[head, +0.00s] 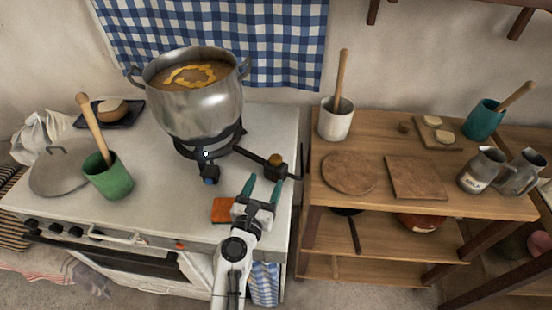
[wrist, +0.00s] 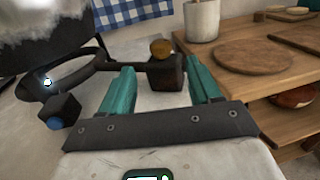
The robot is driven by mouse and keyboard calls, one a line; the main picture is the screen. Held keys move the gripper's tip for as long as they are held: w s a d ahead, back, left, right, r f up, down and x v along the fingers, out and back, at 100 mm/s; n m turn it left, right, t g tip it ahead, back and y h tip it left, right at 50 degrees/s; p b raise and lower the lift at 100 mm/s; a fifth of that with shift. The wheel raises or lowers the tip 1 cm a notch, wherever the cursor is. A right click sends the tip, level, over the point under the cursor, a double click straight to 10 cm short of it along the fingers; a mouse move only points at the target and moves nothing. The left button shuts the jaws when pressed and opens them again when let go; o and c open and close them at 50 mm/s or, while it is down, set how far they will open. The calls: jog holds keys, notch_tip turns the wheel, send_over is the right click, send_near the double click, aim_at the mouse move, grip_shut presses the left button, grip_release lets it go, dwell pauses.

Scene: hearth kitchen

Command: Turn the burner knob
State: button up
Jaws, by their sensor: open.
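A black burner (head: 232,142) stands on the white stovetop under a large steel pot. A dark arm runs right from it to a dark block (wrist: 166,74) topped by a round amber-brown knob (head: 275,160). This knob (wrist: 162,47) also shows in the wrist view, ahead between my fingers. A second dark block at the burner's front carries a blue knob (head: 211,181), seen at left in the wrist view (wrist: 54,124). My gripper (head: 264,183) is open and empty, its teal fingers apart, just in front of the brown knob. Contact cannot be told.
The steel pot (head: 197,105) of soup sits on the burner. A green cup (head: 110,180) with a wooden handle and a lid stand left. An orange pad (head: 223,210) lies beside my gripper. A wooden shelf (head: 330,195) with crockery stands right, across a narrow gap.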

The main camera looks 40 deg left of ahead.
aim_at(274, 164)
jog(key=b+x, duration=0.4)
jog(key=x, duration=0.4)
jog(key=shift+w+f, duration=0.1)
jog(key=shift+w, duration=0.15)
jog(key=shift+b+x, duration=0.3)
jog(key=shift+x, duration=0.45)
jog(key=shift+c, duration=0.4)
jog(key=shift+r, duration=0.25)
jog(key=c, duration=0.9)
